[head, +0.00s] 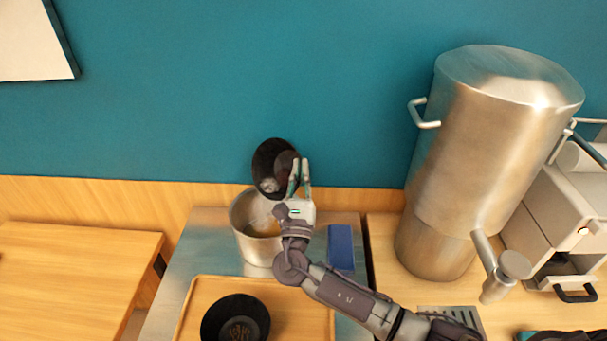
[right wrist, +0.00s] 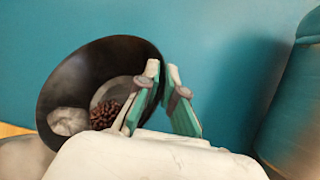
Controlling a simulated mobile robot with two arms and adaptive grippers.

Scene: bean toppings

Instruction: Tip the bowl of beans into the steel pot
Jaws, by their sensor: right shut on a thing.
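My right gripper (head: 300,180) is shut on the rim of a black bowl (head: 265,158). The bowl is tilted steeply on its side above the steel pot (head: 243,246), its opening facing me. In the right wrist view the right gripper (right wrist: 163,85) pinches the bowl (right wrist: 75,75) at its right rim. A clump of brown beans (right wrist: 104,113) and a pale patch show inside the lower part of the bowl. The pot stands open beneath; my gripper hides part of its right side, and its contents are unclear. My left gripper is not in view.
A wooden tray (head: 290,290) holds a second black bowl (head: 236,315) with brown bits. A blue block (head: 341,247) lies right of the pot. A tall steel urn (head: 480,150) and a grey machine (head: 560,220) stand at right. The left wooden table (head: 75,270) is clear.

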